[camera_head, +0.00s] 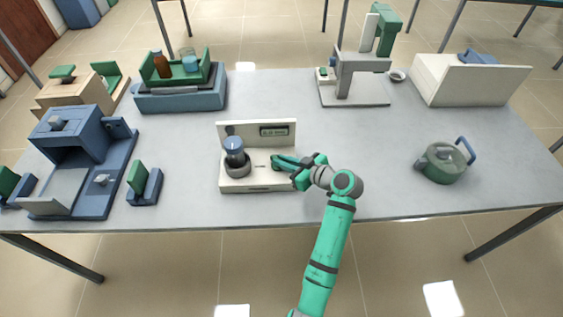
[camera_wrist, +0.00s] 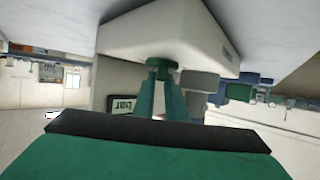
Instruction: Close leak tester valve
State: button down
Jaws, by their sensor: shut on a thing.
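The leak tester (camera_head: 256,185) is a cream L-shaped unit near the middle front of the table, with a small display (camera_head: 273,131) on its upright panel. A blue-topped vessel (camera_head: 234,150) sits in a dark ring on its left side. My gripper (camera_head: 279,161) reaches in from the right, at the right part of the tester's base. In the wrist view my gripper (camera_wrist: 162,80) has its green fingers closed at a green round valve knob (camera_wrist: 162,64) on the cream body. The fingers hide part of the knob, and its turn position cannot be told.
A blue furnace-like unit (camera_head: 75,140) with a lowered door stands at left. A blue tray unit (camera_head: 180,100) is behind it. A grey-green stand (camera_head: 358,75) is at the back, a cream box (camera_head: 470,82) back right, a green kettle (camera_head: 443,165) at right. The table between is clear.

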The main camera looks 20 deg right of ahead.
jog(key=n+g+y, duration=0.1)
jog(key=n, duration=0.1)
jog(key=n+g+y, duration=0.1)
jog(key=g+y, duration=0.1)
jog(key=d+n+g+y, duration=0.1)
jog(key=n, duration=0.1)
jog(key=shift+w+n+y, duration=0.3)
jog(key=shift+w+y, duration=0.05)
jog(key=shift+y, duration=0.05)
jog(key=shift+w+f+n+g+y, duration=0.15)
jog(key=shift+n+g+y, duration=0.55)
jog(key=shift+n+g, duration=0.95)
jog(key=shift+g, duration=0.55)
jog(key=c, duration=1.8)
grip_release()
jog(key=shift+d+r, duration=0.2)
jog(key=v, duration=1)
